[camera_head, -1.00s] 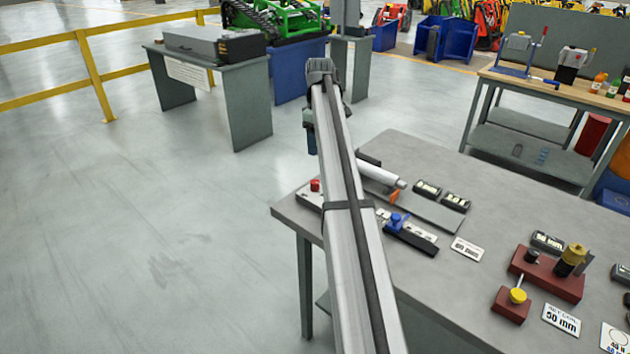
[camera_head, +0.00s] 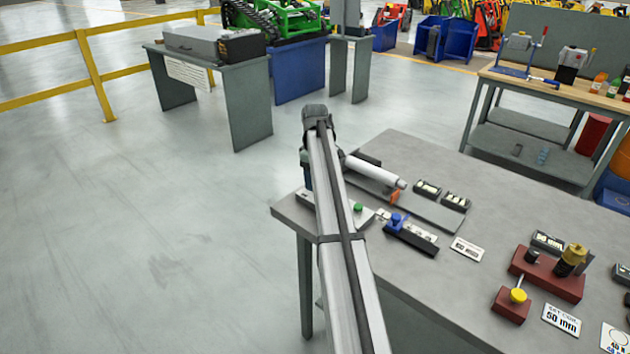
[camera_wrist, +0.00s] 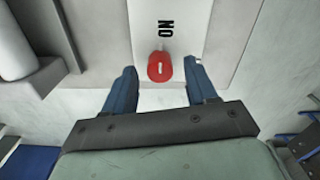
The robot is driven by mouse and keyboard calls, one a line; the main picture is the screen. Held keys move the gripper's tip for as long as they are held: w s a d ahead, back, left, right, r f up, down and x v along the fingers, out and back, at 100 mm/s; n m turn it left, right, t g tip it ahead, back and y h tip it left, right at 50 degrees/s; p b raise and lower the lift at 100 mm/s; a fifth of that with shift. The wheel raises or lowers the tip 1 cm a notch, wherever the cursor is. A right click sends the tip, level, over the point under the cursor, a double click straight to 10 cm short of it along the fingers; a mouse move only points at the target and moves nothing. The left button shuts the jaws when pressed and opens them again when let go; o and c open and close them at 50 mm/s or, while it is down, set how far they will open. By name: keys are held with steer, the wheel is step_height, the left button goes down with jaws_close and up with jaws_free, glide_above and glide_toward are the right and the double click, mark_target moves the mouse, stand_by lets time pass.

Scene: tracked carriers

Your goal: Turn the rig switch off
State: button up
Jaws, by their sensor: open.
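The rig switch is a pale panel (camera_head: 367,216) at the left end of the grey bench, partly hidden behind my arm. A green button (camera_head: 358,208) shows on it to the right of my arm. In the wrist view a red knob (camera_wrist: 158,67) with a white mark sits on the panel (camera_wrist: 185,14), below the printed word ON, which appears upside down. My gripper (camera_wrist: 160,70) is open, its two blue fingers on either side of the red knob. Contact with the knob cannot be told. In the head view my gripper (camera_head: 307,174) is low over the panel, its fingertips hidden.
On the bench (camera_head: 420,155) a white cylinder (camera_head: 374,171) lies close right of my gripper. The floor left of the bench is clear.

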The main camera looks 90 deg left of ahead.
steer(key=shift+f, duration=0.7)
steer(key=c, duration=1.1)
